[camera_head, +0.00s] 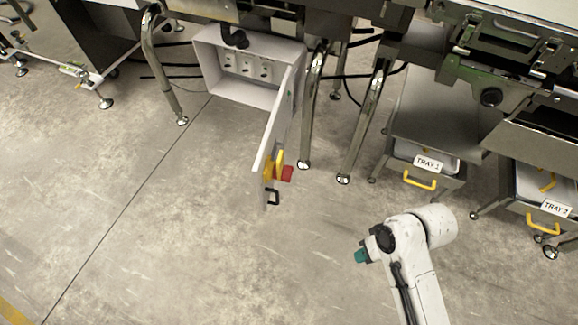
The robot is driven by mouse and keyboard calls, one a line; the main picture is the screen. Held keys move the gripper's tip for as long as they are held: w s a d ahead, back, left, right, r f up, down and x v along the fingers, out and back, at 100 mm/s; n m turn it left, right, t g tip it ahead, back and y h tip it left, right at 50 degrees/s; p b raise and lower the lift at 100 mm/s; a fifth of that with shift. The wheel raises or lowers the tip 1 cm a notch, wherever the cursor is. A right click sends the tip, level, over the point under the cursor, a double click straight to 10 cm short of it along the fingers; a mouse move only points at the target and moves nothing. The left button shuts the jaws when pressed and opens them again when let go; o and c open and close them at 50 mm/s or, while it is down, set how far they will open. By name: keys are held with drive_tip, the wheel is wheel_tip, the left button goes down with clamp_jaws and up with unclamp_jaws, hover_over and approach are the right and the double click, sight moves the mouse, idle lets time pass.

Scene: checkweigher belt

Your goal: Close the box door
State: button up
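The box (249,95) is a light grey cabinet mounted under the belt frame, at the upper middle of the head view. Its front is open and shows several white switch units inside. Its door (276,128) is hinged at the right side and stands wide open, swung outward. The door carries a yellow and red switch (281,168) and a black handle (272,197) near its lower free end. My arm shows at the lower right, apart from the door. My gripper's fingers are not visible; only a teal part shows at the arm's left end.
Metal legs (310,110) stand right of the box, and another leg (163,80) stands left of it. Tray 1 (420,165) and Tray 2 (545,200), with yellow handles, sit at the right. The concrete floor in front of the door is clear.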

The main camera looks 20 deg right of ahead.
drive_tip(key=w+f+y, duration=0.1)
drive_tip(key=w+a+f+m+y+b, duration=0.1)
drive_tip(key=w, duration=0.1)
drive_tip(key=w+f+t+y, duration=0.1)
drive_tip(key=w, duration=0.1)
drive_tip(key=shift+w+a+f+y+b, duration=0.1)
drive_tip(key=shift+a+f+y+b, duration=0.2)
drive_tip(key=shift+f+b, duration=0.1)
clamp_jaws()
drive_tip(key=m+t+y+b, duration=0.4)
drive_tip(key=m+t+y, duration=0.1)
drive_tip(key=t+y, duration=0.3)
approach(280, 171)
drive_tip(key=shift+n, duration=0.3)
drive_tip(key=b+x, duration=0.2)
drive_tip(key=x, duration=0.3)
drive_tip(key=shift+a+r+b, duration=0.1)
drive_tip(key=shift+b, duration=0.3)
drive_tip(key=shift+x, duration=0.85)
drive_tip(key=shift+r, duration=0.1)
